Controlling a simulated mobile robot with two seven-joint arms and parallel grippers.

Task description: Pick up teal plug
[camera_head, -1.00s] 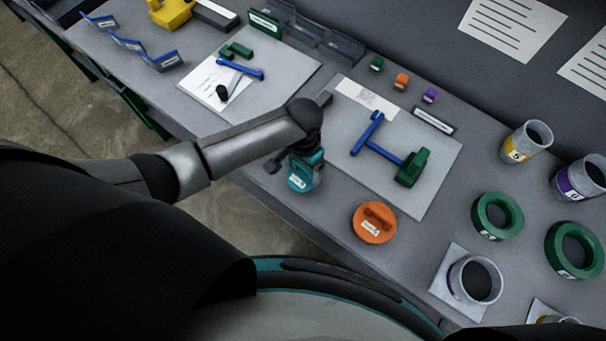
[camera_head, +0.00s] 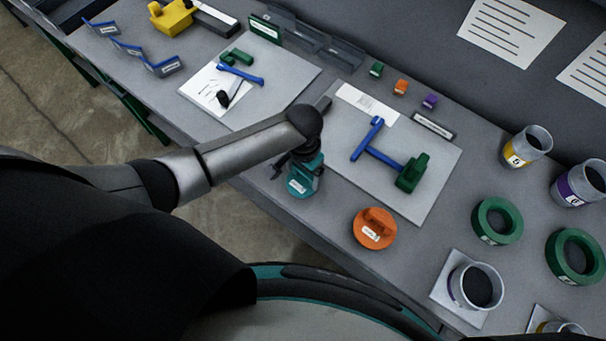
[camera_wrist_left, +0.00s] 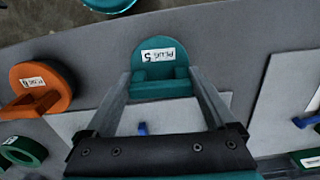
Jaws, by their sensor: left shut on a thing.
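The teal plug (camera_head: 299,187) is a round disc with a raised grip bar and a white label, at the front edge of the bench in the head view. In the left wrist view the plug (camera_wrist_left: 160,66) sits between the fingertips, its label reading PLUG 5. My left gripper (camera_head: 306,170) reaches down over it from the left arm. In the wrist view the left gripper (camera_wrist_left: 160,84) has its two fingers closed against the sides of the grip bar. Whether the plug touches the bench is hard to tell. My right gripper is not in view.
An orange plug (camera_head: 374,229) lies to the right near the front edge. A white board (camera_head: 437,195) with blue and green parts is behind it. Another board (camera_head: 292,72) lies at the back left.

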